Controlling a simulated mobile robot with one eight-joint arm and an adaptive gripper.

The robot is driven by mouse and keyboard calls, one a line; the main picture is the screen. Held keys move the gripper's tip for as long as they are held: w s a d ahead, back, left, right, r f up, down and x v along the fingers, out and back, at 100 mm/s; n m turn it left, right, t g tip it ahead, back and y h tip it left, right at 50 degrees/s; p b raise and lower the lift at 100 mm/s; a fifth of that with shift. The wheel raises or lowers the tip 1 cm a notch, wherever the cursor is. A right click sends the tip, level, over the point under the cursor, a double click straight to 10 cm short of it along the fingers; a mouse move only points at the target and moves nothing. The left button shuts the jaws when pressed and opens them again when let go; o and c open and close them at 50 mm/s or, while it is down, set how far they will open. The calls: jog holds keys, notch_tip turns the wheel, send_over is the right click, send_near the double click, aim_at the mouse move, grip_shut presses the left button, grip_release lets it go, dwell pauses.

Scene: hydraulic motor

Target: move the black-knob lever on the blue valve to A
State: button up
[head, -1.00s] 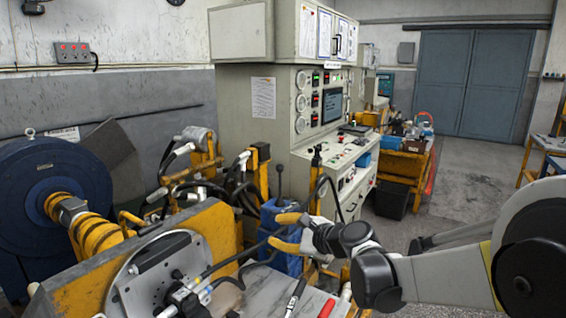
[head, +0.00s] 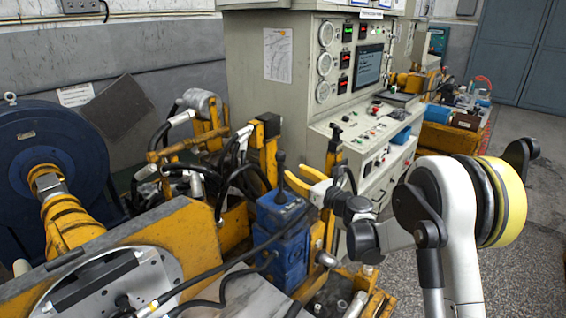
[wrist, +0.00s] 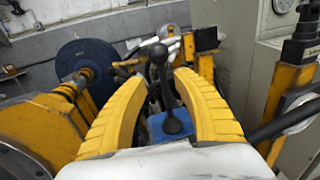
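The blue valve (head: 284,232) stands upright among yellow frames near the middle of the head view. Its lever (head: 282,180) rises from the top and ends in a black knob (head: 280,158). My gripper (head: 297,172) has yellow fingers spread open, just right of the lever in the head view. In the wrist view the lever (wrist: 167,92) with its knob (wrist: 158,53) shows between the two fingers of my gripper (wrist: 161,77), with gaps on both sides. Part of the blue valve (wrist: 157,125) shows below. I cannot make out the A marking.
A yellow frame with hoses (head: 205,150) stands left of and behind the valve. A blue motor (head: 55,155) is at far left. A grey control cabinet (head: 285,90) stands behind. A black hose (head: 215,285) runs in front of the valve. Open floor (head: 520,210) lies at right.

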aim_at(280, 164)
jog(key=b+x, duration=0.1)
jog(key=x, duration=0.7)
jog(key=shift+w+a+b, duration=0.1)
jog(key=shift+w+b, duration=0.1)
jog(key=shift+b, duration=0.15)
jog(key=c, duration=0.7)
jog(key=shift+w+f, duration=0.15)
grip_shut()
